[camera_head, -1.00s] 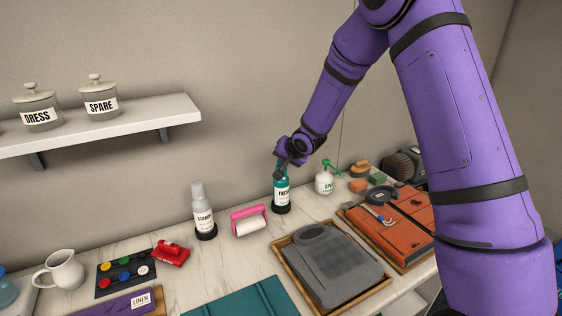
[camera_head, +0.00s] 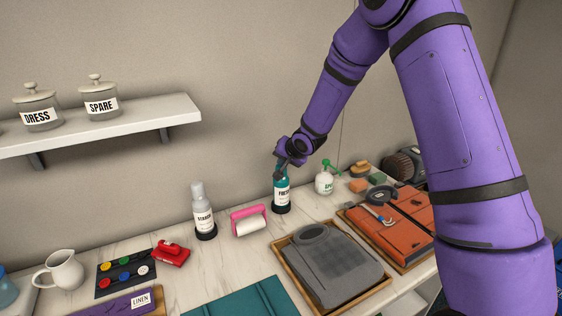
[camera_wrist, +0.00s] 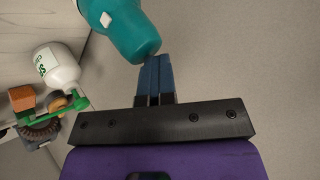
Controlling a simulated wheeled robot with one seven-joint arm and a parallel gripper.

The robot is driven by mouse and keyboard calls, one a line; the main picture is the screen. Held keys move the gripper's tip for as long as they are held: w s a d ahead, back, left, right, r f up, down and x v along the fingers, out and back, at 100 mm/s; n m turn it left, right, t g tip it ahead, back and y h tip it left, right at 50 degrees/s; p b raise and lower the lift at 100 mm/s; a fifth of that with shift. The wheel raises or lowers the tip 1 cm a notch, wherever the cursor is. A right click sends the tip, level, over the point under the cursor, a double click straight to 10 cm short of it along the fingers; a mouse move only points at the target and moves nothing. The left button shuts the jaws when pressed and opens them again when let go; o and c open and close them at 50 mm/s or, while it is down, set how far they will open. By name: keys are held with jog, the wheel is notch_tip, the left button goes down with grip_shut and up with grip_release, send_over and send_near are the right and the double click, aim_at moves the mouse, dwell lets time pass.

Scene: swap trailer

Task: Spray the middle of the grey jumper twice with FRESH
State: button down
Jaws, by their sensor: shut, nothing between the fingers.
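The FRESH bottle (camera_head: 282,194) is teal with a white label and stands upright in a dark round base on the counter. Its teal body also shows at the top of the wrist view (camera_wrist: 122,28). My gripper (camera_head: 284,164) is at the top of the bottle in the head view. In the wrist view my gripper's fingers (camera_wrist: 154,62) are together, with nothing between them, and their tips are close by the teal bottle; I cannot tell whether they touch it. The grey jumper (camera_head: 330,262) lies folded in a wooden tray (camera_head: 290,284), in front of the bottle.
An orange folded garment (camera_head: 398,222) lies right of the jumper. A shelf (camera_head: 100,124) hangs at left.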

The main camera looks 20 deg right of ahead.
jog(key=shift+s+f, duration=0.2)
jog(key=shift+f, duration=0.6)
jog(key=shift+r, duration=0.1)
dwell(0.3)
jog(key=shift+r, duration=0.25)
jog(key=shift+w+r, duration=0.2)
jog(key=shift+r, duration=3.05)
